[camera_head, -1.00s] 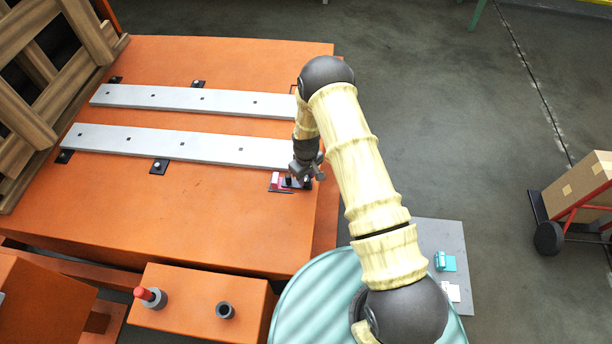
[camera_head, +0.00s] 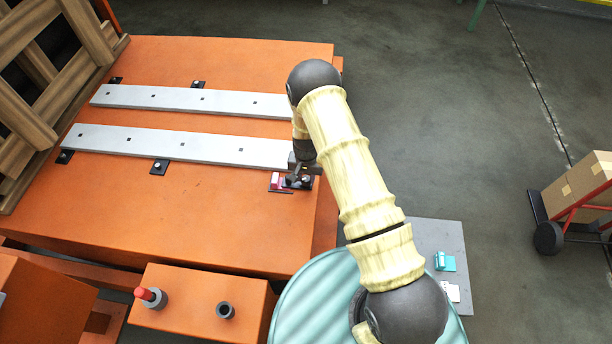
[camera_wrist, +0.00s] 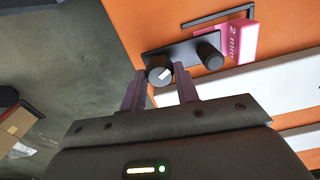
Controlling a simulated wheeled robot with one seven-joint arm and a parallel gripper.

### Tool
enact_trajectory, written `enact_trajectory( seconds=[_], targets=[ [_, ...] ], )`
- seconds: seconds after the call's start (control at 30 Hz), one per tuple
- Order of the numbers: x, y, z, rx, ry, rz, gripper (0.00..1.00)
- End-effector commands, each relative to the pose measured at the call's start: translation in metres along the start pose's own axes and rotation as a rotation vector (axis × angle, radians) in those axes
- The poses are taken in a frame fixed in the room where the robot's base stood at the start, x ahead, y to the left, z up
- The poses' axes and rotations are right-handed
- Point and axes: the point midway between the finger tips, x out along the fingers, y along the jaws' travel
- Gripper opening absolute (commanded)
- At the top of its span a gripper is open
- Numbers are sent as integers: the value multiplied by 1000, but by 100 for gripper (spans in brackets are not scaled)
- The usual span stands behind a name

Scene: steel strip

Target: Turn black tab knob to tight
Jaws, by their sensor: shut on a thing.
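A black round knob (camera_wrist: 160,73) with a white mark on its face sits on a dark plate (camera_wrist: 183,55) in the wrist view. My gripper (camera_wrist: 160,69) is shut on this knob, one finger on each side of it. A second dark cylindrical knob (camera_wrist: 210,56) stands on the same plate, to the right of my fingers. In the head view my gripper (camera_head: 297,180) is at the small fixture near the right end of the orange table, and the held knob is too small and covered to make out. I cannot read any tight marking.
A pink block (camera_wrist: 242,42) marked "2 mm" lies beside the plate, within a dark bracket (camera_wrist: 218,16). Two pale steel strips (camera_head: 200,148) lie on the orange table (camera_head: 200,220). A red-topped post (camera_head: 150,296) stands on the front orange block.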

Motion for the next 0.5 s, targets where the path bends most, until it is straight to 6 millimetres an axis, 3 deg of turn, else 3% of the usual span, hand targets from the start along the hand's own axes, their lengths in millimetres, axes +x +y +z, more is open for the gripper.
enact_trajectory(
  seconds=[0.5],
  targets=[
    [-2,-1,-1,417,3,-2,8]
  ],
)
